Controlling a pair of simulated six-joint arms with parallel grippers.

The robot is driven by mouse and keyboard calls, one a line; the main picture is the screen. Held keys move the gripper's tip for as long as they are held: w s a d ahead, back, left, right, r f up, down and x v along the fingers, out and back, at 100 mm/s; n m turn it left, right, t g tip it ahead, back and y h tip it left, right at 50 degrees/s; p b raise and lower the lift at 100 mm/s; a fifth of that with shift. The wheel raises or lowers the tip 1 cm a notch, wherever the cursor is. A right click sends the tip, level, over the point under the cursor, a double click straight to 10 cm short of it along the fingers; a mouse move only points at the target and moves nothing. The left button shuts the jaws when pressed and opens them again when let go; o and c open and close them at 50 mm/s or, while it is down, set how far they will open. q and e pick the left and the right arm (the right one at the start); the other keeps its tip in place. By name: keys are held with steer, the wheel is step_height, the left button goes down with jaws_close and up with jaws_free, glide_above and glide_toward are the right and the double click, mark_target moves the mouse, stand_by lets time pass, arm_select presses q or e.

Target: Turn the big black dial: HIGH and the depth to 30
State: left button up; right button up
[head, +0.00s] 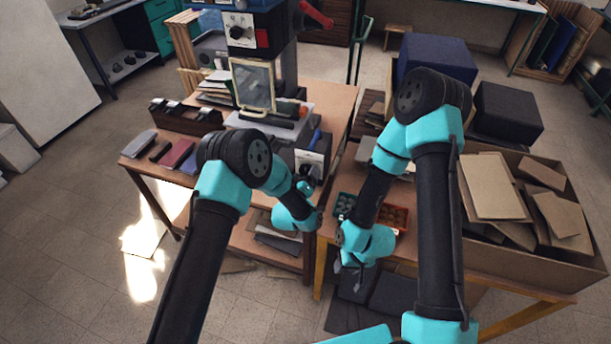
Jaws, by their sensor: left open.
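The press (262,75) stands on the wooden bench. A white panel (316,158) is low on its front right, with dark dial parts beside my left gripper (305,186). That gripper is open, at the panel's lower edge, and hides part of it. I cannot tell whether its fingers touch the dial or read the scale. A second white panel (238,32) on the press head carries a small black knob and a red patch. My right gripper (348,284) hangs low in front of the right bench, away from the press, its two fingers apart and empty.
Small trays with teal (345,203) and orange (394,215) contents lie on the right bench. A cardboard box of boards (530,245) is at its right. Dark blue blocks (437,58) stand behind. Books (176,153) lie at the left bench edge.

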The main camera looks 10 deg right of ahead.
arm_select(q)
steer(key=shift+w+d, duration=0.1)
steer(key=shift+w, duration=0.1)
steer(key=c, duration=0.9)
steer(key=shift+c, duration=0.2)
steer(key=shift+m, duration=0.7)
